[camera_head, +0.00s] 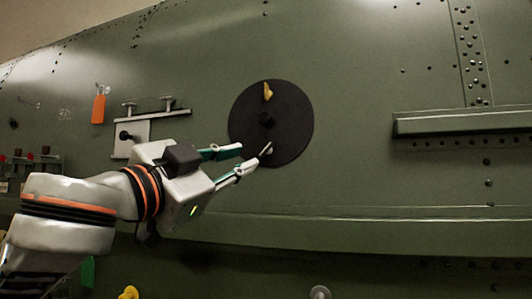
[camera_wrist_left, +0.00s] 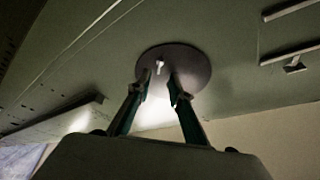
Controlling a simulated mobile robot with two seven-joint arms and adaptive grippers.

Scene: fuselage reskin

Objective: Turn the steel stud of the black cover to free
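The black cover (camera_head: 291,120) is a round disc on the green fuselage skin. It carries a yellow stud (camera_head: 268,91) near its top and a dark knob (camera_head: 265,119) at its middle. The small steel stud (camera_head: 267,149) sits near its lower edge. My left gripper (camera_head: 250,156) is open, its two fingertips apart in front of the cover's lower left part, close to the steel stud. In the left wrist view, the light stud (camera_wrist_left: 160,66) shows between the open fingertips (camera_wrist_left: 159,80), against the cover (camera_wrist_left: 190,58). I cannot tell whether either finger touches it. My right gripper is out of view.
A metal bracket plate (camera_head: 130,139) with a rail and pegs is left of the cover, above my left arm. An orange tag (camera_head: 99,109) hangs farther left. A long green ledge (camera_head: 465,122) sticks out at the right. The skin between cover and ledge is clear.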

